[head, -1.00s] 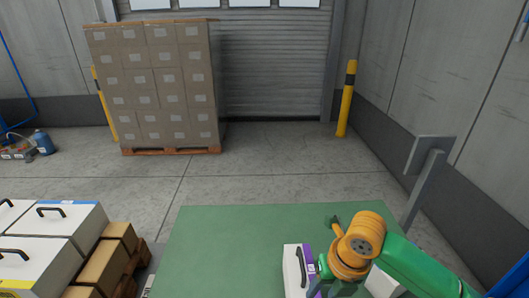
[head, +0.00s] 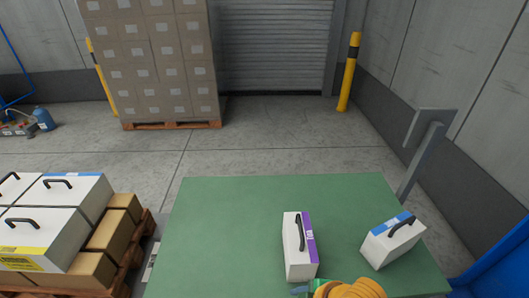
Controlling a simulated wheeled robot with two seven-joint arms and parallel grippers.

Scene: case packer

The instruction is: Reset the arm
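My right arm shows only as an orange and green part at the bottom edge of the head view. A small grey piece, perhaps of my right gripper (head: 300,290), shows at the near end of the purple-striped white case (head: 296,258); its fingers cannot be made out. That case stands on the green table (head: 230,220), with a black handle on top. A second white case (head: 382,247), with a blue stripe and black handle, stands to its right, turned at an angle. My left gripper is not in view.
White handled cases (head: 45,235) and brown boxes (head: 105,240) are stacked on a pallet at the left. A grey post (head: 425,150) stands behind the table's right side. A tall carton stack (head: 150,60) and yellow bollard (head: 349,75) are farther back. The table's left half is clear.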

